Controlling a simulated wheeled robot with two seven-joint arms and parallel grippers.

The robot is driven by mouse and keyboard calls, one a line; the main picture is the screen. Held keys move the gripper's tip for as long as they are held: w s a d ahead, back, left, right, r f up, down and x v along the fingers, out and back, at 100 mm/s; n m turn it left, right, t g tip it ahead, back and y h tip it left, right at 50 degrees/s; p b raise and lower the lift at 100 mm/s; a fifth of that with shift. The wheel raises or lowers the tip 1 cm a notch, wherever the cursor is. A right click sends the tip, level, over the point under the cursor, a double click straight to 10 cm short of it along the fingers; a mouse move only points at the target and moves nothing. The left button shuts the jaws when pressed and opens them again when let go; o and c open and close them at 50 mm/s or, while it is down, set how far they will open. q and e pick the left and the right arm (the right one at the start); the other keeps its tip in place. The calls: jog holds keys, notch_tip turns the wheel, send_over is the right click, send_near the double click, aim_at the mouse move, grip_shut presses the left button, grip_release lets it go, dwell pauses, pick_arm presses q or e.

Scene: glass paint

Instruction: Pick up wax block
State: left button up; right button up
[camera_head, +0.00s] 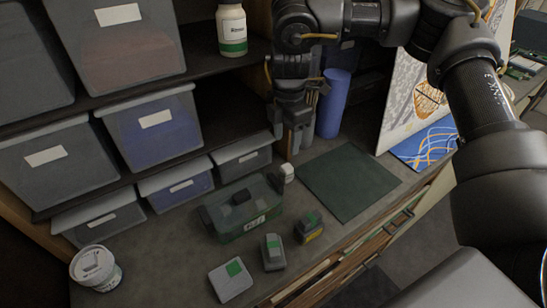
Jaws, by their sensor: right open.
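Several small block-like items lie on the grey counter, and I cannot tell for certain which is the wax block. They are a pale flat block with a green square (231,281), a grey block with a green top mark (272,253) and a dark block with yellow and green marks (309,227). My right gripper (292,132) points down at the back of the counter, in front of the shelf and left of a blue cylinder (332,105). It is open, with no object visible between its fingers, and is well behind the blocks. My left gripper is not in view.
A translucent green labelled box (241,208) stands behind the blocks, with a small white container (287,172) beside it. A dark green mat (349,181) lies bare to the right. A white tub (94,268) stands at left. Shelves with labelled bins (153,125) line the back.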

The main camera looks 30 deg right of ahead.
aim_at(287, 166)
jog(key=f, duration=0.1)
jog(key=s+f, duration=0.1)
jog(key=f, duration=0.3)
jog(key=shift+s+p, duration=0.35)
jog(key=shift+s+f, duration=0.15)
jog(key=shift+f, duration=0.05)
jog(key=f, duration=0.1)
jog(key=f+p, duration=0.1)
jog(key=f, duration=0.1)
jog(key=f+p, duration=0.1)
jog(key=shift+w+f, duration=0.2)
jog(key=shift+w, duration=0.15)
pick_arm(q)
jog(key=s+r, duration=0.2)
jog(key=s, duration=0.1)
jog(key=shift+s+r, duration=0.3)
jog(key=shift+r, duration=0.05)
pick_arm(e)
jog(key=shift+s+f, duration=0.15)
jog(key=shift+f, duration=0.05)
jog(key=shift+c, duration=0.4)
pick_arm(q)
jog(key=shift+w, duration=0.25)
pick_arm(e)
jog(key=c, duration=1)
